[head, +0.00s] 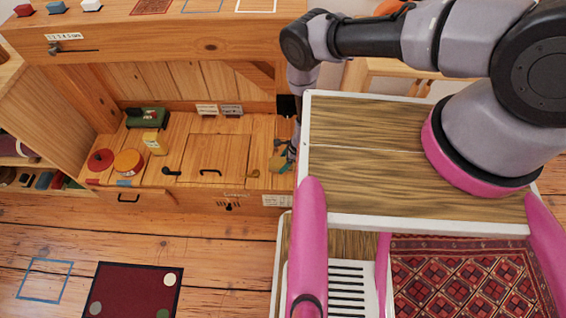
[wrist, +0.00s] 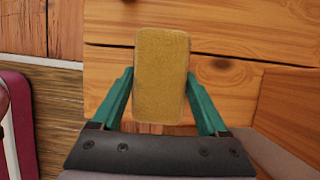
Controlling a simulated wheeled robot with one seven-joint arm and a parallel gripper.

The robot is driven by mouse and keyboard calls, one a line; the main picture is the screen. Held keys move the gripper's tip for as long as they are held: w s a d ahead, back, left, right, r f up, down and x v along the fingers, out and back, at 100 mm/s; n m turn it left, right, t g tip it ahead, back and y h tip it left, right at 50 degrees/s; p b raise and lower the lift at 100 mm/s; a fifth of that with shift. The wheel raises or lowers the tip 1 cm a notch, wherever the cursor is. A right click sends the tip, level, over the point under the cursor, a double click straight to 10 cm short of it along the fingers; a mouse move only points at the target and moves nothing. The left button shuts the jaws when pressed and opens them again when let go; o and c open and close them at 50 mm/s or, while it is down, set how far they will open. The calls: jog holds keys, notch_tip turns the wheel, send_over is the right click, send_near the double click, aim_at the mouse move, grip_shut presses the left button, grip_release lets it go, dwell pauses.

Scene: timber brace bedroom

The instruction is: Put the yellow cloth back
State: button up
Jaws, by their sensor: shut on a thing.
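The yellow cloth (wrist: 161,60), a folded mustard-coloured pad with rounded corners, stands between the two teal fingers of my gripper (wrist: 160,78) in the wrist view. The fingers are shut on its sides. In the head view my gripper (head: 285,156) hangs over the right end of the low wooden bench (head: 180,178), and the cloth (head: 277,163) shows small and partly covered there. I cannot tell whether the cloth touches the wood below.
A dark red mat (head: 133,290) lies on the floor.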

jog(key=shift+f, duration=0.15)
jog(key=o, duration=1.2)
jog(key=v, duration=1.2)
